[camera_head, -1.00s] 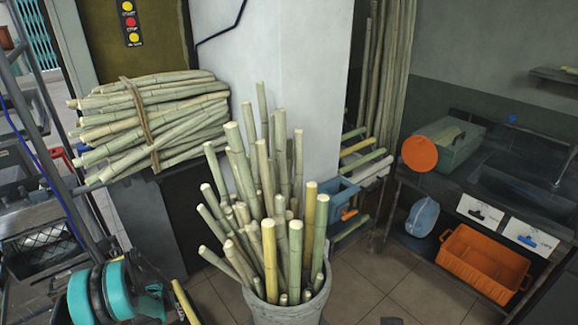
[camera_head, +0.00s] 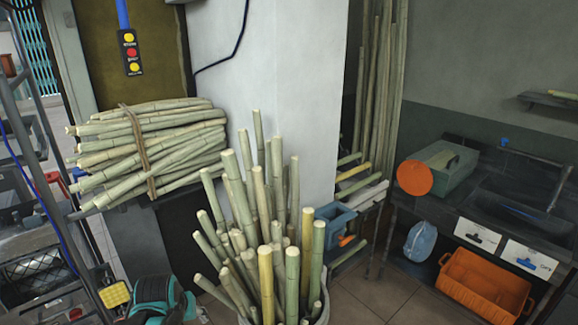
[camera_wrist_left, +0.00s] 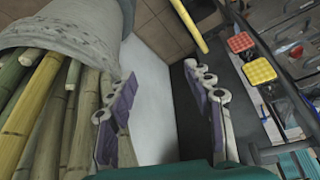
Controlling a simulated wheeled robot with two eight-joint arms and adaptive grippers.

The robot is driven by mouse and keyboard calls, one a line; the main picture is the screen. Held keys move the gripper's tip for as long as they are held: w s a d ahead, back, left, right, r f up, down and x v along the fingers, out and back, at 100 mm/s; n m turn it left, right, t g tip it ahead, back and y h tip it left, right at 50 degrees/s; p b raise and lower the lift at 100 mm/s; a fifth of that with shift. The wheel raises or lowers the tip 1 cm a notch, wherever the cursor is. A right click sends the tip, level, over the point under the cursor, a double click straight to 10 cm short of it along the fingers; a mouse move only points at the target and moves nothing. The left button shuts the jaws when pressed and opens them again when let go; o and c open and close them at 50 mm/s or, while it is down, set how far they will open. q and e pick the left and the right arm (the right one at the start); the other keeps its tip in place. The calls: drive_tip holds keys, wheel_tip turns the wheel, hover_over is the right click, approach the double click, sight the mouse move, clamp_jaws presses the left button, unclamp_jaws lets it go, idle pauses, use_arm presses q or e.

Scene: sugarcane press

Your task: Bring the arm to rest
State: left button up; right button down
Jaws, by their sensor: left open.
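My left arm, teal and black, shows low at the left in the head view; its fingertips cannot be made out there. In the left wrist view my left gripper (camera_wrist_left: 165,112) has its two purple-padded fingers spread well apart, with nothing between them. The grey bin (camera_wrist_left: 80,35) of sugarcane stalks (camera_wrist_left: 45,110) is beside it, on the left of that view. In the head view the upright stalks (camera_head: 264,215) stand in the bin at the bottom centre, to the right of my left arm. My right gripper is in neither view.
A tied cane bundle (camera_head: 150,150) lies on a dark stand. Beyond the bin are a blue box (camera_head: 336,221), an orange crate (camera_head: 484,285) and a counter with a green toolbox (camera_head: 440,167). A yellow pad (camera_head: 115,294) is near my left arm. Floor is open before the crate.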

use_arm(q)
drive_tip(key=s+d+r+m+t, duration=0.2)
drive_tip(key=s+d, duration=0.5)
drive_tip(key=s, duration=0.5)
drive_tip(key=shift+s+d+r+m+t+h, duration=0.15)
drive_tip(key=shift+d+r+m+t+h, duration=0.2)
drive_tip(key=shift+r+m+h, duration=0.1)
drive_tip(key=shift+c, duration=0.3)
